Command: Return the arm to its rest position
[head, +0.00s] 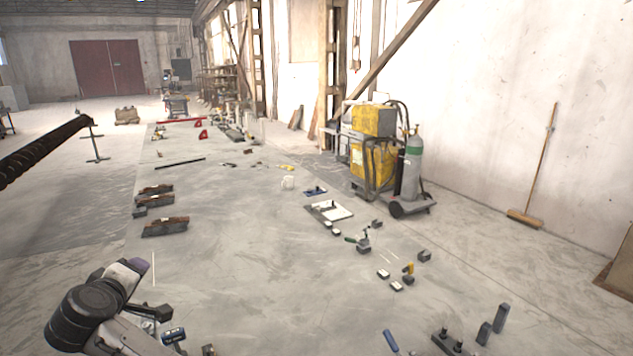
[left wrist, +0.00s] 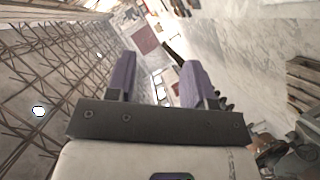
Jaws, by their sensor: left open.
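My left arm (head: 85,305) is folded in the bottom left of the head view, over the near left of the grey work surface. Past the fingers that view shows the roof trusses, the wall and the far doors at a steep tilt. My right arm and gripper are not in view. A dark spiral auger shaft (head: 45,150) extends in from the left edge, apart from the arm.
The grey surface (head: 235,255) is mostly clear in the middle. Dark planes (head: 165,227) lie at its left; small blocks and tools (head: 363,243) lie at the right. A blue-handled tool (head: 390,340) is near the front. A yellow welding cart (head: 373,160) with a gas cylinder stands beyond.

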